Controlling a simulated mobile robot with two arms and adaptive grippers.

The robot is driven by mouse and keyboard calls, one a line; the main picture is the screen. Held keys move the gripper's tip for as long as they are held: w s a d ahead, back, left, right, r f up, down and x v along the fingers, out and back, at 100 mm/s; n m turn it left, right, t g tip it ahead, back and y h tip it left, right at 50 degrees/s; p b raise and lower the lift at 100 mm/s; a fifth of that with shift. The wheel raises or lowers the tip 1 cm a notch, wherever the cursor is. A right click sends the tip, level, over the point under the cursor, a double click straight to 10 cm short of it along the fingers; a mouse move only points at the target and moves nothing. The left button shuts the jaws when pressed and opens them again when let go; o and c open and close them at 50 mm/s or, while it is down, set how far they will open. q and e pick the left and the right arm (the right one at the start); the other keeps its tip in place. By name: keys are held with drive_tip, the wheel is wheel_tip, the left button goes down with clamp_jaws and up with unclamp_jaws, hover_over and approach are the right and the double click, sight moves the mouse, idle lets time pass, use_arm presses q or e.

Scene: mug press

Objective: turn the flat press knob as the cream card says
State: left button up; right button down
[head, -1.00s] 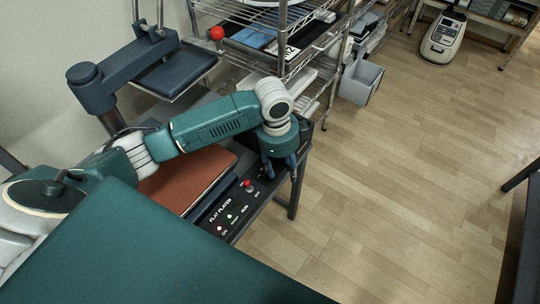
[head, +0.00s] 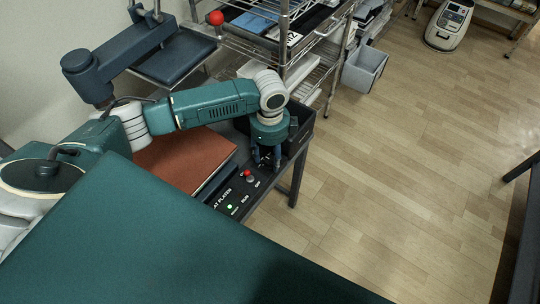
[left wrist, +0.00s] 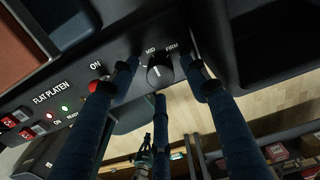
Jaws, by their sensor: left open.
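The flat press knob (left wrist: 161,74) is a dark round knob with a white mark on the flat platen panel (left wrist: 75,72). The words MID and FIRM stand above it in the left wrist view. The mark points roughly upward, near MID; its exact setting is hard to tell. My left gripper (left wrist: 160,66) is open, its blue fingers spread around the knob, with no clear contact. In the head view my left gripper (head: 266,157) points down at the panel's far end and hides the knob. I cannot make out a cream card. My right gripper is not in view.
A red switch (left wrist: 95,86) sits beside the knob, near the left finger. A green lamp (left wrist: 65,109) glows on the panel. The brown platen (head: 185,160) lies left of the panel. A wire shelf (head: 318,80) stands behind. Open floor (head: 400,180) lies to the right.

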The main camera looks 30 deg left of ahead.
use_arm(q)
drive_tip(key=shift+f, duration=0.25)
drive_tip(key=c, duration=1.2)
drive_tip(key=shift+o, duration=0.2)
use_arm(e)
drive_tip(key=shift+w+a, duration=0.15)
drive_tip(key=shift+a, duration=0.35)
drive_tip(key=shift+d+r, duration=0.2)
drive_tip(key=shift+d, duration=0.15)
